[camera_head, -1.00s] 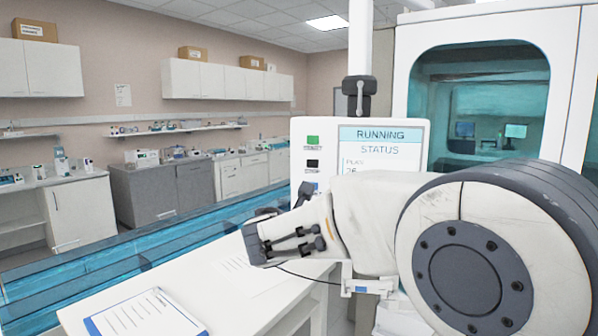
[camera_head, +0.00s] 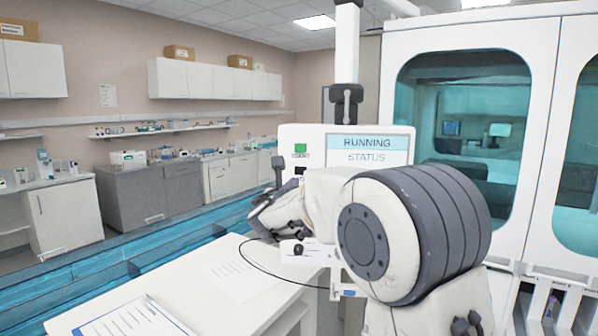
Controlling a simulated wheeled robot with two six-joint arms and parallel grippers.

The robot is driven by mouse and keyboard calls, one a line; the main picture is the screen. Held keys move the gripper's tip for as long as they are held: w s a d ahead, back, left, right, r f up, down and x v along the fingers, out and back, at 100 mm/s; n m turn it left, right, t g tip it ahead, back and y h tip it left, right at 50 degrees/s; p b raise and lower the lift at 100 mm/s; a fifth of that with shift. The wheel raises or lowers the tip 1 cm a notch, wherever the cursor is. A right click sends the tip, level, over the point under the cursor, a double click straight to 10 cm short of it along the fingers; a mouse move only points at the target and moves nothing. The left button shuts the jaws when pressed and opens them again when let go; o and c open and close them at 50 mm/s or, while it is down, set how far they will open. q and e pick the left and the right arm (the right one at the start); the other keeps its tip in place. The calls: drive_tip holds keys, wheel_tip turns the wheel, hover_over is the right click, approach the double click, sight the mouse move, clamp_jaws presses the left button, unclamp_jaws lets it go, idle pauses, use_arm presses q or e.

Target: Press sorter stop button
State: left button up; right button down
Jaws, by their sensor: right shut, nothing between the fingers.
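The white control panel (camera_head: 405,136) stands past the table, with a screen (camera_head: 365,148) reading RUNNING STATUS. A green button (camera_head: 300,148) shows at its upper left, and a black button (camera_head: 299,169) sits below it. The labels are too small to read surely, so I cannot tell which button is stop. My right gripper (camera_head: 278,164) is shut and empty, its dark fingers by the panel's left edge; contact cannot be told. My right arm hides the panel's lower part. My left gripper is not in view.
A white table (camera_head: 225,300) with a paper sheet and a clipboard (camera_head: 135,318) lies in front. A blue conveyor track (camera_head: 70,275) runs along its far side. A white cabinet with teal windows (camera_head: 465,75) stands at the right. A thin cable hangs by my arm.

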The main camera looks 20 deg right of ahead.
sight(301, 172)
drive_tip(key=p+x, duration=0.2)
drive_tip(key=x, duration=0.3)
drive_tip(key=p+x, duration=0.3)
drive_tip(key=x, duration=0.1)
drive_tip(key=shift+w+d+r, duration=0.2)
drive_tip(key=shift+w, duration=0.15)
drive_tip(key=shift+w+d+f+p, duration=0.15)
drive_tip(key=shift+w+d+p, duration=0.05)
drive_tip(key=shift+w+p, duration=0.2)
drive_tip(key=shift+w, duration=0.1)
